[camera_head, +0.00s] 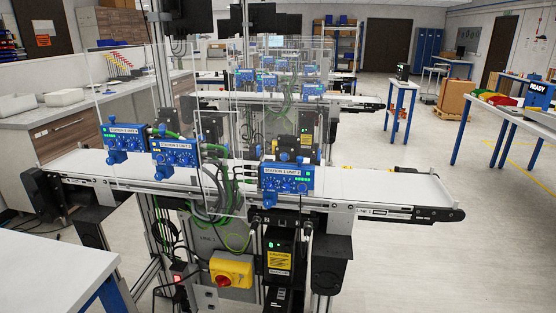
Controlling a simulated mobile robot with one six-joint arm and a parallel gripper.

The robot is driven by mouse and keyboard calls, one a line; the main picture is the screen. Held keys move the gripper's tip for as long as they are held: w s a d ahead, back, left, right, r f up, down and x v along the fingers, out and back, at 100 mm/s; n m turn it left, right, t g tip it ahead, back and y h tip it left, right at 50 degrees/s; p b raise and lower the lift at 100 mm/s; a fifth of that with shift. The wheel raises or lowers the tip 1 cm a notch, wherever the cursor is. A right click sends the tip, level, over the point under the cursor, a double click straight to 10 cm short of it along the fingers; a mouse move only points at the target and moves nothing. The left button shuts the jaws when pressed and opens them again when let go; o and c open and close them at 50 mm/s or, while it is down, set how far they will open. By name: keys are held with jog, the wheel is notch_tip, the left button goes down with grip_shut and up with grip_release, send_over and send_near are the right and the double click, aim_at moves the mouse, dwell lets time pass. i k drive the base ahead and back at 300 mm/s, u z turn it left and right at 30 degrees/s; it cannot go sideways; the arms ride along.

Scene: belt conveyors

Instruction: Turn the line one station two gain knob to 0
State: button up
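The near belt conveyor (380,190) runs across the middle of the head view, with small "LINE" lettering on its side; the number is hard to read. Three blue station units with small knobs and lights are mounted along it: a left one (124,143), a middle one (174,158) and a right one (287,179). Their labels begin with "STATION", but the numbers are too small to read surely. I cannot single out the gain knob of station two or read its setting. My gripper is not in view.
Clear guard panels (190,90) stand over the conveyor. A yellow box with a red rotary switch (231,271) sits below it. A table corner (80,270) is at the lower left. A second conveyor (350,101) stands behind. The floor (430,275) at the right is clear.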

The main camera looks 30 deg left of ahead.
aim_at(186, 160)
jog(key=z, duration=0.15)
jog(key=k, duration=0.75)
jog(key=u, duration=1)
jog(key=i, duration=1)
